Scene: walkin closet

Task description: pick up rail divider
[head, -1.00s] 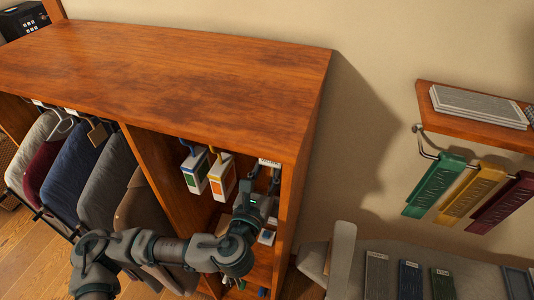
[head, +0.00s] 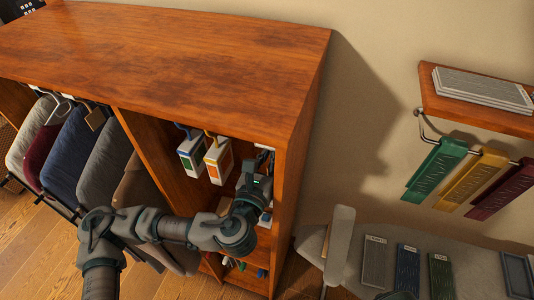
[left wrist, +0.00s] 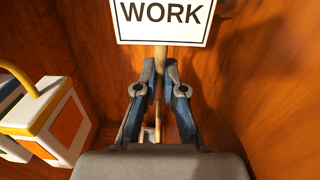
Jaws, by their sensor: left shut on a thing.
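The rail divider, a white card reading WORK (left wrist: 165,18) on a wooden stem (left wrist: 160,58), shows at the top of the left wrist view. My left gripper (left wrist: 159,80) is shut around the stem, just below the card. In the head view my left gripper (head: 255,183) is inside the right-hand bay of the wooden closet unit, below its top. There the divider is mostly hidden by the gripper and the top's edge. My right gripper is not in view.
A box with an orange patch (head: 219,160) and one with a green patch (head: 191,157) hang close left of the gripper. The unit's side wall (head: 297,185) is close on the right. Clothes (head: 72,150) hang further left. A wall shelf (head: 440,101) stands right.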

